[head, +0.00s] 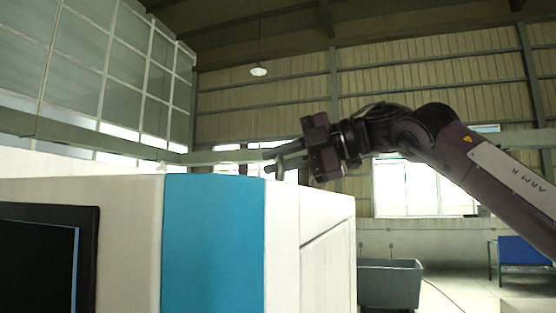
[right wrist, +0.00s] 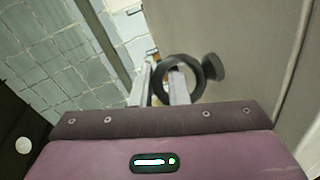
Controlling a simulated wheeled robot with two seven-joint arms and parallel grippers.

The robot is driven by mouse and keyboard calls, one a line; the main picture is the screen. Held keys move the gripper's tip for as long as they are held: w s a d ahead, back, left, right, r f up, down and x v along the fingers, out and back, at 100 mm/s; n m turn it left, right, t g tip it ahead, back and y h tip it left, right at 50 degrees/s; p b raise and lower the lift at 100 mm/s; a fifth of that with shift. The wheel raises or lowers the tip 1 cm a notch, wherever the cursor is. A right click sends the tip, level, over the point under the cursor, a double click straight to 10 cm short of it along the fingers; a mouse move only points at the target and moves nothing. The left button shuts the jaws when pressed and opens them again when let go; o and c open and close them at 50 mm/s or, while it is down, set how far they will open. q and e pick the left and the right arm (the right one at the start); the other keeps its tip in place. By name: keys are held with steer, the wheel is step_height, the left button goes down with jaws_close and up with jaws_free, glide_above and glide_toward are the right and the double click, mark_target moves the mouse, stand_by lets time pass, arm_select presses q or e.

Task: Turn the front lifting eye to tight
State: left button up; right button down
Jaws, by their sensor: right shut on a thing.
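The front lifting eye (right wrist: 198,77) is a dark ring with a dark knob-like shank at its right, set against a grey-beige surface in the right wrist view. My right gripper (right wrist: 162,78) is at the ring, with one finger at its left side and the other across its opening. The gripper is shut on the eye. In the head view my right gripper (head: 278,160) reaches in from the right, fingers pointing left, just above the top edge of the machine cabinet (head: 310,215). The eye is too small to make out there. My left gripper is out of view.
The white cabinet has a blue front panel (head: 213,245) and a dark screen (head: 40,262) at left. A grey bin (head: 390,284) and a blue-sided bench or cart (head: 522,252) stand on the floor behind at right. The air above the cabinet is clear around the arm.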

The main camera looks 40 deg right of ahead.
steer(key=shift+s+d+r, duration=0.1)
steer(key=shift+r, duration=0.35)
steer(key=c, duration=1.6)
jaws_free()
steer(key=shift+f, duration=0.2)
steer(key=shift+s+d, duration=0.3)
steer(key=b+v, duration=0.2)
steer(key=v, duration=0.5)
steer(key=shift+s, duration=0.1)
